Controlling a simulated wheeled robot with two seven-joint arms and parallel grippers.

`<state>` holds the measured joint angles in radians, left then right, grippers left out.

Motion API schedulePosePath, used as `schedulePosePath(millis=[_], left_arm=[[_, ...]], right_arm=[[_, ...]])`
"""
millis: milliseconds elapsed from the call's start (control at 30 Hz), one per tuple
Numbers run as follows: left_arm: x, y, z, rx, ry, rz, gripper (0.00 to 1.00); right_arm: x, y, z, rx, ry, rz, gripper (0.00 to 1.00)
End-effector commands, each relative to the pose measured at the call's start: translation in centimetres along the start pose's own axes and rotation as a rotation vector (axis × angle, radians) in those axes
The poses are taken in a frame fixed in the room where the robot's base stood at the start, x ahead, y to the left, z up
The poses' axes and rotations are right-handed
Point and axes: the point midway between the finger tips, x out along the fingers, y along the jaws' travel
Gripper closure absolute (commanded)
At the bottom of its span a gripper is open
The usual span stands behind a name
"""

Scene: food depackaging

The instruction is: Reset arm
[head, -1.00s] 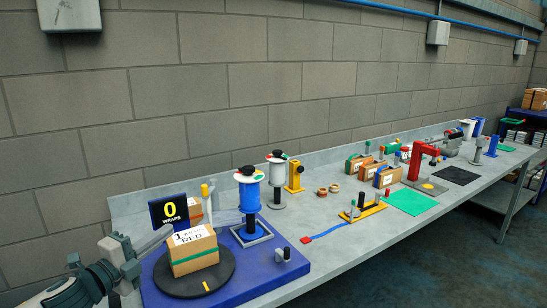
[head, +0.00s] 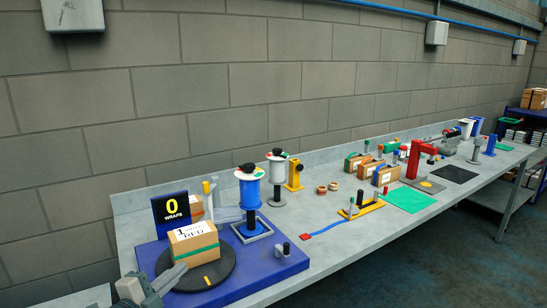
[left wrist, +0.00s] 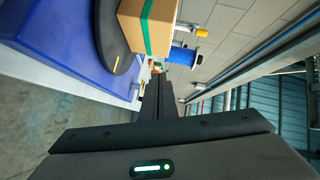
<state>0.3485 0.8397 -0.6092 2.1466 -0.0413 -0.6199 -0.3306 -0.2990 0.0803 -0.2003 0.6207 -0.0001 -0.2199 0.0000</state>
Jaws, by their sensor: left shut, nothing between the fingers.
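My left gripper (head: 172,277) is at the lower left of the head view, in front of the turntable's near left edge. Its fingers are shut together with nothing between them, and they also show shut in the left wrist view (left wrist: 157,100). A brown carton (head: 194,249) with a green band and a label reading "RED" sits on the black turntable (head: 222,276). The carton also shows at the top of the left wrist view (left wrist: 146,25), apart from the fingers. My right gripper is in neither view.
Farther along the grey bench are a red press (head: 415,158), a green mat (head: 410,200) and several small boxes. Open floor lies in front.

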Motion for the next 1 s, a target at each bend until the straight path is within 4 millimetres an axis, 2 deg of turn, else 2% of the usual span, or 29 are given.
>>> schedulePosePath(millis=[33, 167, 267, 467, 600, 700, 800, 1000], left_arm=[[-0.4, 1.8, -0.3, -0.053, -0.02, 0.021, 1.0], [-2.1, 6.8, -0.6, -0.217, -0.107, 0.086, 1.0], [-4.2, 10.9, -0.6, -0.355, -0.195, 0.144, 1.0], [-9.9, 19.1, -0.6, -0.627, -0.402, 0.265, 1.0], [-15.2, 24.5, -0.8, -0.806, -0.57, 0.352, 1.0], [-19.1, 27.7, -1.1, -0.912, -0.686, 0.406, 1.0], [-22.2, 29.9, -1.4, -0.988, -0.778, 0.446, 1.0], [-27.1, 32.9, -2.3, -1.095, -0.921, 0.505, 1.0]], right_arm=[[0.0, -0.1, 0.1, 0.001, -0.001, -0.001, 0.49], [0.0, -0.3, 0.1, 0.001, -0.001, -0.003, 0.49], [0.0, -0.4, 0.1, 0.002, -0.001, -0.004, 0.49], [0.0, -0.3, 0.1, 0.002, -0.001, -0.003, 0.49], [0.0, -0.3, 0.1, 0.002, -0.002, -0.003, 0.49], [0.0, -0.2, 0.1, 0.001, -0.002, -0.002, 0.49], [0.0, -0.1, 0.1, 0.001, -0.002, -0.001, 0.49], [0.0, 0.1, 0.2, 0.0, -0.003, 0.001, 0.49]])
